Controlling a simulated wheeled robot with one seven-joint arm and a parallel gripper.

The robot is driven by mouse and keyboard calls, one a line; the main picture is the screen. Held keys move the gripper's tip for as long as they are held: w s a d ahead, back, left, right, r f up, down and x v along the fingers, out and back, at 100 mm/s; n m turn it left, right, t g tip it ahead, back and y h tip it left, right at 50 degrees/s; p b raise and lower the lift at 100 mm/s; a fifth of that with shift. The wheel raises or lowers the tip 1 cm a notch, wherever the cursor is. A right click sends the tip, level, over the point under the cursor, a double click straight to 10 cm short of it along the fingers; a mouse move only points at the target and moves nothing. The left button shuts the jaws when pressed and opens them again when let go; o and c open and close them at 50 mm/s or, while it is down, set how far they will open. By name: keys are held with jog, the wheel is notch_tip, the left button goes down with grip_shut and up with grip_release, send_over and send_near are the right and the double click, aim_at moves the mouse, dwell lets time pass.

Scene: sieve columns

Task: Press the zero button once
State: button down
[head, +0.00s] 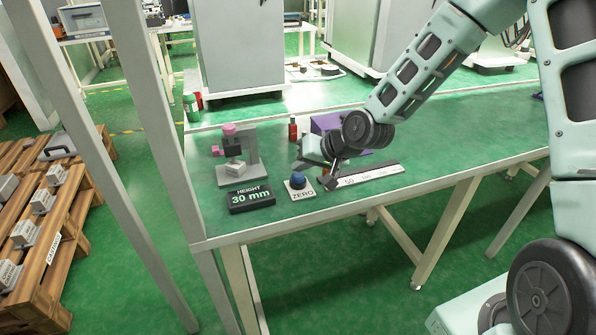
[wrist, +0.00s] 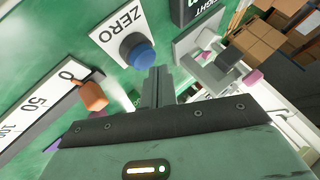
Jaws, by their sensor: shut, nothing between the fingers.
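The zero button is a blue round cap (head: 298,180) on a white plate marked ZERO (head: 303,193), on the green bench near its front edge. In the wrist view the blue cap (wrist: 138,52) and its plate (wrist: 108,32) show just beyond my fingertips.
A black display (head: 250,197) reading HEIGHT 30 mm stands left of the button. Behind it is a grey gauge stand with pink knobs (head: 237,155). A ruler (head: 368,175) lies to the right, with an orange piece (wrist: 92,96) near its zero end. A red bottle (head: 292,130) stands behind.

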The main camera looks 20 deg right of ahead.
aim_at(302, 177)
jog(key=shift+r, duration=0.3)
notch_tip(302, 177, up, 5)
jog(key=p, duration=0.5)
jog(key=shift+r, duration=0.1)
dwell(0.7)
jog(key=s+a+r+n+g+h+p, duration=0.1)
jog(key=s+a+r+n+g, duration=0.2)
jog(key=s, duration=0.5)
jog(key=s+a+r+n+g+h+p, duration=0.1)
jog(key=s+a+r+n+p, duration=0.15)
jog(key=s+a, duration=0.35)
jog(key=s+r+n+g+h, duration=0.1)
jog(key=s+r, duration=0.1)
jog(key=s, duration=0.4)
jog(key=s+d+r+n+g+h, duration=0.1)
jog(key=s+r, duration=0.2)
jog(key=s, duration=0.3)
jog(key=s+d+r+n+g+p, duration=0.1)
jog(key=s+r+n, duration=0.1)
jog(key=s, duration=0.4)
jog(key=shift+s+r+h, duration=0.25)
jog(key=shift+r+h, duration=0.15)
jog(key=shift+r, duration=0.25)
